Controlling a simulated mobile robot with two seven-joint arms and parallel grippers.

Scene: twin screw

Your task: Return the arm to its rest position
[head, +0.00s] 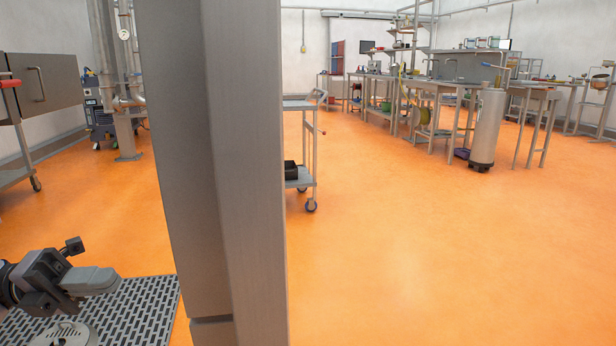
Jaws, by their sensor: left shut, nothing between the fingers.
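My left gripper (104,281) is at the lower left, with its arm coming in from the left edge. Its pale grey fingers are together and hold nothing. It is above a slotted grey metal panel (140,306), and I cannot tell the gap between them. My right arm and right gripper do not show.
A tall grey metal column (215,170) stands close in front and hides part of the room. Behind it is a wheeled trolley (306,186). Workbenches (440,88) and a steel cylinder (487,128) stand at the back right. The orange floor (430,250) at right is clear.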

